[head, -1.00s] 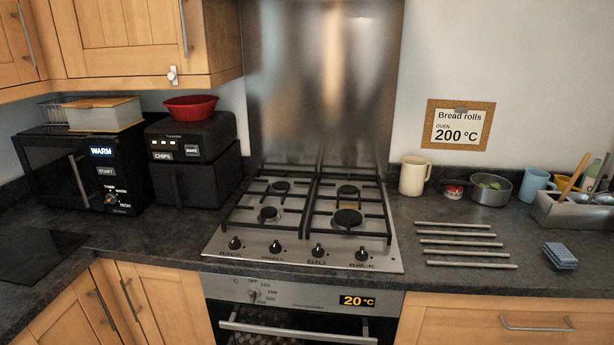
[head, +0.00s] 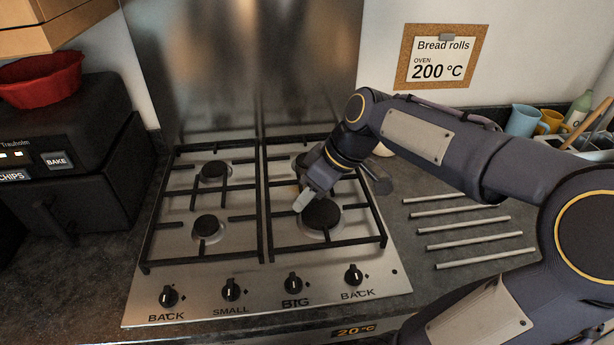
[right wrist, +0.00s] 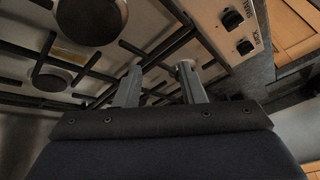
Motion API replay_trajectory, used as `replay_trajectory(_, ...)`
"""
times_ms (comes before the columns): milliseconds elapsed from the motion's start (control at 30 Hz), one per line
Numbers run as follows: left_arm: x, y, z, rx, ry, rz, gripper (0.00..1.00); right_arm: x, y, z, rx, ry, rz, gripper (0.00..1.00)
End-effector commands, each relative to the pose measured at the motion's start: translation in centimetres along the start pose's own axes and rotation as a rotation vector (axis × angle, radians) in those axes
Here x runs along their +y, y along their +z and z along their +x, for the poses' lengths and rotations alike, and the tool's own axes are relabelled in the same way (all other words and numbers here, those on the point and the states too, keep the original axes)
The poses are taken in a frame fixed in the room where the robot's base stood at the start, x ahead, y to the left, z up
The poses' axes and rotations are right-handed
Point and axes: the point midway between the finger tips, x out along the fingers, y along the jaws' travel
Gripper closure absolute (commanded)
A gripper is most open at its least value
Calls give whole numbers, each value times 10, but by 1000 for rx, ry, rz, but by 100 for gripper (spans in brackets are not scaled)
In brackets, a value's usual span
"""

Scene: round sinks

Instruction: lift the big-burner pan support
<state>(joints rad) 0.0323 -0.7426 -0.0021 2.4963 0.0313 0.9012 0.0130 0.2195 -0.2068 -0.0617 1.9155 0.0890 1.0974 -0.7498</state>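The big-burner pan support (head: 330,247) is the black right-hand grid on the steel hob. It rests flat around the big front burner (head: 321,213) and a smaller back burner. My right gripper (head: 304,201) reaches down from the right, over the support near the big burner's back left edge. In the right wrist view its two fingers (right wrist: 159,72) stand apart, with dark support bars beyond and around them. I cannot tell whether they touch a bar or have one between them. My forearm hides part of the support's back. My left gripper is not in view.
The left pan support (head: 205,265) sits close beside the right one. Control knobs (head: 293,283) line the hob's front. Several metal rods (head: 470,227) lie on the worktop at right. A steel splashback (head: 245,70) rises behind, and a black appliance (head: 75,150) stands at left.

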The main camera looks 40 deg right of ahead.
Motion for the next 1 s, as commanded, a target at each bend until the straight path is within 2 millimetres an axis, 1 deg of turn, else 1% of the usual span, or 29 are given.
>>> replay_trajectory(33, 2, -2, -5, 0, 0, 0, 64, 33, -17, 1, -30, -12, -80, 64)
replay_trajectory(67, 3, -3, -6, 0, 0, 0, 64, 50, -24, 2, -43, -21, -136, 64)
replay_trajectory(100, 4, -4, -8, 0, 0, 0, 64, 72, -31, 5, -58, -31, -208, 64)
replay_trajectory(167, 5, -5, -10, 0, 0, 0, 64, 102, -39, 12, -78, -49, -313, 64)
replay_trajectory(200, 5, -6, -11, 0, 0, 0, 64, 120, -42, 17, -88, -61, -376, 64)
replay_trajectory(300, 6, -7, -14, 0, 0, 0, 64, 156, -46, 29, -105, -87, -508, 64)
replay_trajectory(400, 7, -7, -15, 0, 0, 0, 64, 179, -46, 39, -115, -106, -597, 64)
replay_trajectory(500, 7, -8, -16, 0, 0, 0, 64, 189, -45, 45, -119, -117, -644, 64)
replay_trajectory(567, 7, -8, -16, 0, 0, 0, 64, 191, -44, 51, -119, -120, -656, 64)
replay_trajectory(867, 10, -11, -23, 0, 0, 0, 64, 185, -36, 84, -120, -122, -658, 64)
replay_trajectory(1000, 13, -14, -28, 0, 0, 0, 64, 183, -30, 105, -120, -122, -659, 64)
